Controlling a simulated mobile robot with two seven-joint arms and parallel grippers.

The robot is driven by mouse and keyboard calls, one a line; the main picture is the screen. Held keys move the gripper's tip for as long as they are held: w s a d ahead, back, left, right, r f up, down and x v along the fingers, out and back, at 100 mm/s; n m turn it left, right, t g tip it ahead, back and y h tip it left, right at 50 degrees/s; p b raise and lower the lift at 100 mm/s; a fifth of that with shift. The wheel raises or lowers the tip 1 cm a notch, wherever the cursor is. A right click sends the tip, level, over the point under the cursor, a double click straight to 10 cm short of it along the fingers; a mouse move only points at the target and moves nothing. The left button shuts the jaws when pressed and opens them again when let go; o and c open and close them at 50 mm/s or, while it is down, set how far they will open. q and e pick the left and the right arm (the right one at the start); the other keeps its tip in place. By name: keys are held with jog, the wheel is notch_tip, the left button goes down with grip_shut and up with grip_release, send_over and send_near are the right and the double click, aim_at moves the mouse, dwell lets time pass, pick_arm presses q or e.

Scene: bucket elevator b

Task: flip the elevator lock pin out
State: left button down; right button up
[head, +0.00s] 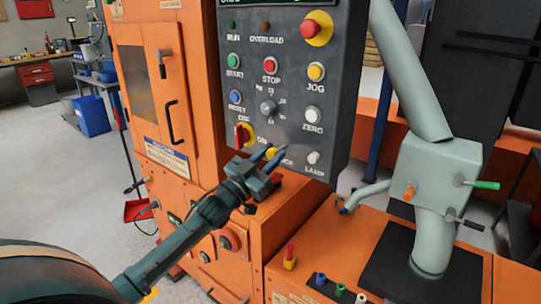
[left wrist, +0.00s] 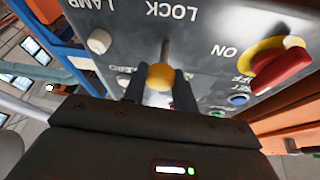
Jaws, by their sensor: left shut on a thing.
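The left wrist view shows the panel upside down, with the knob between my two dark fingers. My left gripper (head: 274,153) reaches in from the lower left to the panel's bottom edge and is shut on the knob. In the head view the fingers hide most of the pin, and a bit of yellow (head: 271,154) shows between them. My right gripper is not in view.
A red and yellow rotary switch (head: 243,135) sits just left of the pin; a white lamp knob (head: 313,157) sits to its right. An emergency stop (head: 317,27) and several buttons are above. A pale green pipe box (head: 438,168) stands at right.

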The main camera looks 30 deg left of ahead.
pick_arm(q)
jog(key=c, duration=1.5)
grip_release()
jog(key=shift+d+f, duration=0.1)
jog(key=shift+c, duration=0.2)
jog(key=o, duration=0.4)
jog(key=shift+s, duration=0.1)
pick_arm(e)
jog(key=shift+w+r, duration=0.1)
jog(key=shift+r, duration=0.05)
pick_arm(q)
jog(key=shift+o, duration=0.2)
jog(key=b+v, duration=0.1)
jog(key=v, duration=1.2)
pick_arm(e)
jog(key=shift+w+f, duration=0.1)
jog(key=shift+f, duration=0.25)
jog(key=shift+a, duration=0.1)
